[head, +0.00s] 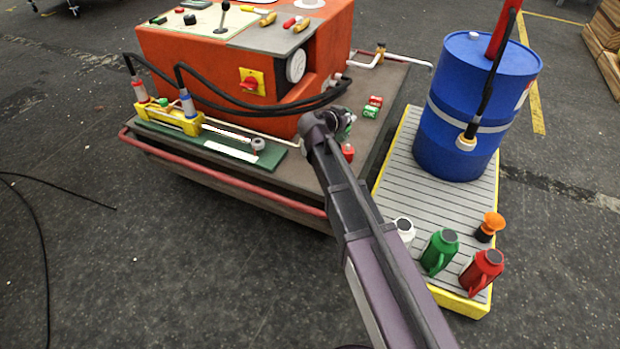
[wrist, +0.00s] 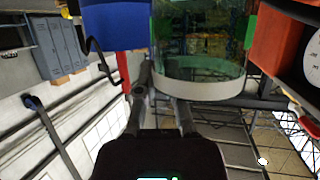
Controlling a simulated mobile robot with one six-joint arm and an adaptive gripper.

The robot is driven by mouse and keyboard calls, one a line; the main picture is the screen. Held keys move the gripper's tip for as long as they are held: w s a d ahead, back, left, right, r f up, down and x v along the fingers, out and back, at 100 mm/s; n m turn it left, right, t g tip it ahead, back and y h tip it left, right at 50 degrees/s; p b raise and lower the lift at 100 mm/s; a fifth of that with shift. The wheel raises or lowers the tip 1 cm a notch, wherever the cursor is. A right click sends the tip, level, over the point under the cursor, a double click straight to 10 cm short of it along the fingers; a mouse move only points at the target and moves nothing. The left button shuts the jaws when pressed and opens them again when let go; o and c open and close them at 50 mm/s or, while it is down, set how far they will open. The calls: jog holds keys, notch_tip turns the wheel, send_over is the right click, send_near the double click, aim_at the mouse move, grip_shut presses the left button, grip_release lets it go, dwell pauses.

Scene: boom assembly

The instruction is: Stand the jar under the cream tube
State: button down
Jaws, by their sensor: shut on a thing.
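The jar (wrist: 200,45) is clear greenish glass with a pale band at one end, in the wrist view. My gripper (wrist: 163,95) is shut on it by that pale band. In the head view my gripper (head: 342,124) is over the cart's right part, in front of the orange machine; the jar is mostly hidden there, with only a greenish patch showing. A pale tube (head: 412,61) leaves the machine's right side and bends out past the cart edge. Another pale tube (head: 240,131) runs along the cart's front. I cannot tell which is the cream tube.
The orange machine (head: 190,55) stands on the cart (head: 290,200). Small red and green cans (head: 371,111) lie near my gripper. The blue drum (head: 465,110) stands on a grey pallet (head: 440,200), with green (head: 440,252) and red (head: 482,270) jugs at its front.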

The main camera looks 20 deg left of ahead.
jog(key=shift+s+a, duration=0.1)
jog(key=shift+s+f, duration=0.2)
jog(key=s+f+b, duration=0.3)
jog(key=s, duration=0.3)
jog(key=s+d+f+b, duration=0.1)
jog(key=s+f+b, duration=0.2)
jog(key=s, duration=0.4)
jog(key=s+d+f+h+b, duration=0.1)
jog(key=s+f+b, duration=0.3)
jog(key=s, duration=0.2)
jog(key=shift+s+b, duration=0.25)
jog(key=shift+b, duration=0.05)
jog(key=shift+f, duration=0.1)
jog(key=w+a+f+b, duration=0.1)
jog(key=w+a, duration=0.8)
jog(key=w, duration=0.4)
jog(key=shift+w+f, duration=0.15)
jog(key=shift+f, duration=0.1)
jog(key=shift+b, duration=0.3)
jog(key=shift+f+b, duration=1.75)
jog(key=shift+f, duration=0.05)
